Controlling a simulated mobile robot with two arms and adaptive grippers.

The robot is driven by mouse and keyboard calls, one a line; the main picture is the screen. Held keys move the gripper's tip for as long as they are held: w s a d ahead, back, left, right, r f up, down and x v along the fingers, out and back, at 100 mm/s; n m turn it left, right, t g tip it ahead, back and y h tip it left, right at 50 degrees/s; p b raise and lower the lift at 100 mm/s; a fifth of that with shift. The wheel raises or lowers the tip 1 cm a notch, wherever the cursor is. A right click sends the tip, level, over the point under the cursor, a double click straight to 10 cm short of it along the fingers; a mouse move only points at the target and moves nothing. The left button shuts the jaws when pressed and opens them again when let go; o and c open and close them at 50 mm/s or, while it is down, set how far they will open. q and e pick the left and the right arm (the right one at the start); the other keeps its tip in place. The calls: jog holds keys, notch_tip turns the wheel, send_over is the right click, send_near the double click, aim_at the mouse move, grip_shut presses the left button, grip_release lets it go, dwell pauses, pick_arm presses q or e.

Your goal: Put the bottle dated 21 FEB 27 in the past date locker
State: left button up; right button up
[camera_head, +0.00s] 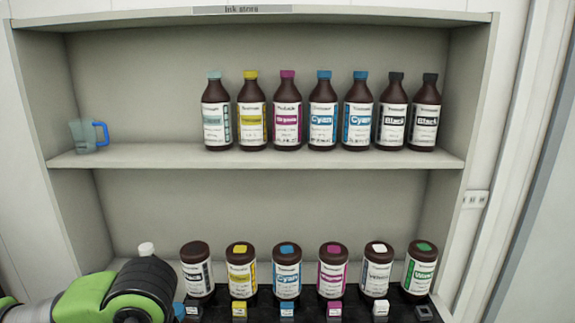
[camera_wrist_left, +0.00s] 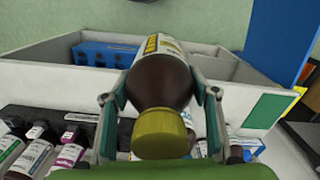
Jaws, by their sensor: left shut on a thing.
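My left gripper (camera_wrist_left: 160,95) is shut on a brown bottle with a yellow cap (camera_wrist_left: 160,80), one finger on each side. The bottle is tilted, its cap toward the wrist camera. Its white label with a yellow band is partly seen, and no date on it can be read. Beyond and partly behind the bottle is an open-topped white box with compartments (camera_wrist_left: 45,75); I see no sign naming it as the past date locker. My left arm shows at the lower left of the head view, its gripper out of frame. My right gripper is in neither view.
A blue object (camera_wrist_left: 100,54) sits inside the box. Several bottles (camera_wrist_left: 35,150) stand at the lower left of the wrist view. The head view shows the ink store shelf (camera_head: 150,157) with a row of bottles, a blue-handled jug (camera_head: 88,136), and several wide bottles (camera_head: 287,272) below.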

pick_arm(q)
jog(key=a, duration=0.1)
jog(key=w+a+m, duration=0.1)
jog(key=a+f+m, duration=0.1)
jog(key=shift+w+a, duration=0.15)
jog(key=shift+w, duration=0.1)
jog(key=shift+s+f, duration=0.1)
jog(key=shift+f, duration=0.1)
